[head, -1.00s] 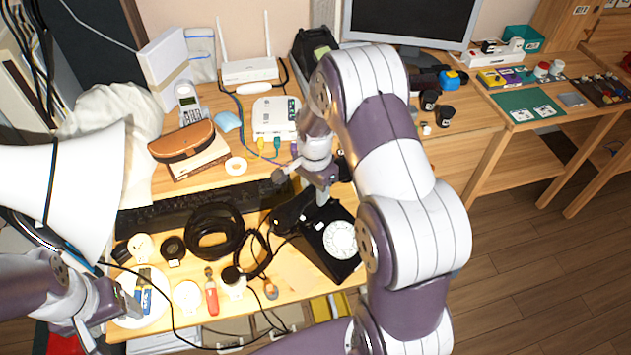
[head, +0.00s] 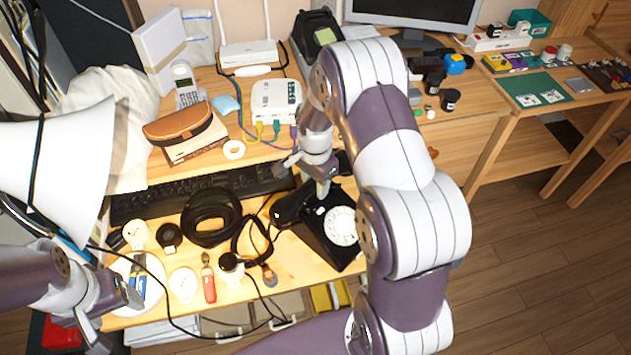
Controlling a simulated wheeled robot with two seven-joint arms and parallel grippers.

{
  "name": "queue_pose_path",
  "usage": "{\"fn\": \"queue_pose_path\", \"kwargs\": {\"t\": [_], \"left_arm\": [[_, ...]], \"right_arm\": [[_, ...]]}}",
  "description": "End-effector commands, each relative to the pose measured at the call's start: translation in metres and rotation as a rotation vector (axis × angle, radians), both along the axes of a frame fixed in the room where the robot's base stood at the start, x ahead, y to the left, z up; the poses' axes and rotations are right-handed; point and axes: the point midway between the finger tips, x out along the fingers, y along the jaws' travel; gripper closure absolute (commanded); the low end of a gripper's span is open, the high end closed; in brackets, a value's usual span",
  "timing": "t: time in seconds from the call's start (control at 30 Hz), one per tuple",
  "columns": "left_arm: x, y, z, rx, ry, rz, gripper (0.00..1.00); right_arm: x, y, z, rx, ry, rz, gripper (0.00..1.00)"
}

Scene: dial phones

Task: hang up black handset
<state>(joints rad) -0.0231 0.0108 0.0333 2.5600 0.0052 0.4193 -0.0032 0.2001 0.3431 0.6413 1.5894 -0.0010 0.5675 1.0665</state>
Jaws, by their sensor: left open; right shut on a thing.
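The black rotary phone (head: 327,238) with its white dial (head: 342,226) sits near the front edge of the desk. My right gripper (head: 321,190) is over its upper side, shut on the black handset (head: 290,207). The handset's left end sticks out past the phone's left side; its other end is mostly hidden by my gripper and arm. I cannot tell whether the handset touches the cradle. My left gripper (head: 112,318) is open and empty at the lower left, beside the desk's front left corner.
A black keyboard (head: 165,197), headphones (head: 211,218) and a black cable lie left of the phone. A white plate (head: 152,270), a red-handled tool (head: 209,287) and small round items line the front edge. A white router box (head: 276,98) stands behind. Floor at right is clear.

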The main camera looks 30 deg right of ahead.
Motion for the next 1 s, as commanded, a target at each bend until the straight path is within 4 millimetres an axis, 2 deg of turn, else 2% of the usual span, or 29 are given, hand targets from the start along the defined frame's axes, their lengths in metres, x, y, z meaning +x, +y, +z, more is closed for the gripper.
{"fn": "queue_pose_path", "kwargs": {"t": [1.0], "left_arm": [[0.0, 0.0, 0.0084, 0.0, 0.0, 0.0, 0.32]], "right_arm": [[0.0001, 0.0011, 0.0006, 0.0, 0.0, 0.0, 1.0]]}}
